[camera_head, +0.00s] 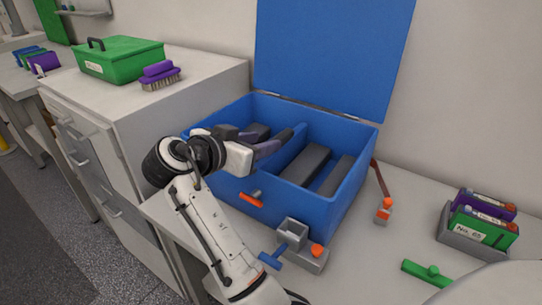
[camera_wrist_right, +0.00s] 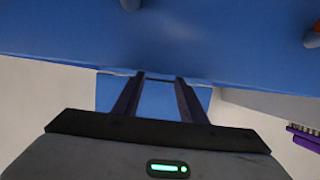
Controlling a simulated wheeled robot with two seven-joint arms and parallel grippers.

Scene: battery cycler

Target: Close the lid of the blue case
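The blue case (camera_head: 318,215) stands on the bench. Its lid (camera_head: 335,50) is up, standing nearly upright behind it near the wall. Inside the case are dark grey blocks (camera_head: 306,165). My right gripper (camera_head: 290,140) reaches over the left part of the open case, its fingers pointing right in the head view. In the right wrist view its two fingers (camera_wrist_right: 159,76) are apart with nothing seen between them; blue surfaces show above and behind them. The arm hides part of the case's left front. My left gripper is not in view.
An orange-ended latch (camera_head: 251,199) is on the case front. A grey holder (camera_head: 300,248) with blue and orange parts stands before it. A green box (camera_head: 120,60) and purple brush (camera_head: 160,75) sit on the left cabinet. Green and purple packs (camera_head: 485,225) stand at right.

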